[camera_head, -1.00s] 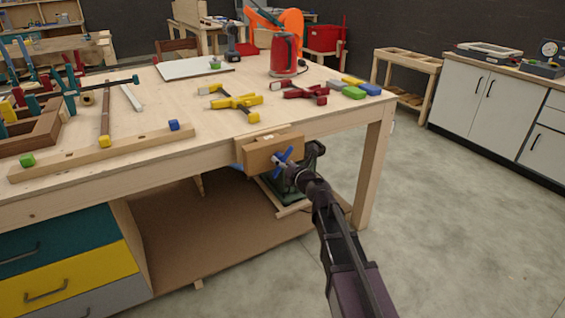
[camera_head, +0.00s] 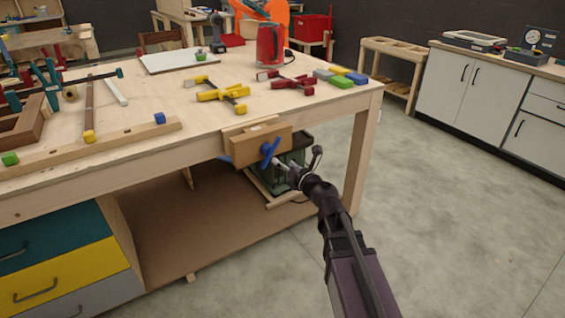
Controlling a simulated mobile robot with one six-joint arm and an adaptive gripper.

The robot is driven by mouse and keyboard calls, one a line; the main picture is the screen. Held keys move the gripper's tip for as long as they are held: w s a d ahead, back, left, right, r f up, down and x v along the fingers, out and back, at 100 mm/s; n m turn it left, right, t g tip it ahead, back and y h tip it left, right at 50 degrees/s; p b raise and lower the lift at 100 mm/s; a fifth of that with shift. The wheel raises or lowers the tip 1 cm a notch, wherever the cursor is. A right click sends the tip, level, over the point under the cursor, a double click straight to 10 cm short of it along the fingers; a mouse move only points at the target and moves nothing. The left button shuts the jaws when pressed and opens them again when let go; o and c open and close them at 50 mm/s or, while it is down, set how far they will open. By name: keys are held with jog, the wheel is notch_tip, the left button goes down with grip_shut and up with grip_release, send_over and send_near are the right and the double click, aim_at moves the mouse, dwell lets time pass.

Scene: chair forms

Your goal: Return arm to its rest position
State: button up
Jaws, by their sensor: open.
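My arm reaches up from the lower right of the head view toward the front of the workbench. My gripper (camera_head: 305,166) is at its end, open, with one dark finger showing clearly at the right. It is just in front of and to the right of the wooden vise (camera_head: 258,144) on the bench's front edge. The vise's blue handle (camera_head: 270,151) lies just left of my gripper, and I cannot tell whether they touch. Nothing shows between the fingers.
The workbench (camera_head: 150,108) carries yellow clamps (camera_head: 222,93), red clamps (camera_head: 290,82), a red kettle (camera_head: 270,44) and coloured blocks (camera_head: 341,82). A green machine (camera_head: 291,158) sits under the bench behind my gripper. The floor (camera_head: 450,230) to the right is clear.

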jog(key=s+d+f+n+g+h, duration=0.2)
jog(key=s+d+f+n+g, duration=0.25)
jog(key=n, duration=0.65)
jog(key=s+d+f+n+g+h, duration=0.1)
jog(key=s+f+n+g, duration=0.3)
jog(key=s+f+n, duration=0.55)
jog(key=s+d+f+n+g+h, duration=0.2)
jog(key=s+d+n+g+h, duration=0.15)
jog(key=d+n, duration=0.35)
jog(key=s+d+f+n+g+h, duration=0.2)
jog(key=s+d+n+h, duration=0.1)
jog(key=d+n+h, duration=0.3)
notch_tip(320, 180, up, 27)
jog(key=n+y+p, duration=0.1)
jog(key=p, duration=2.5)
jog(key=shift+d+f+y+p, duration=0.15)
jog(key=shift+d+y+p, duration=0.2)
jog(key=shift+d+p, duration=0.05)
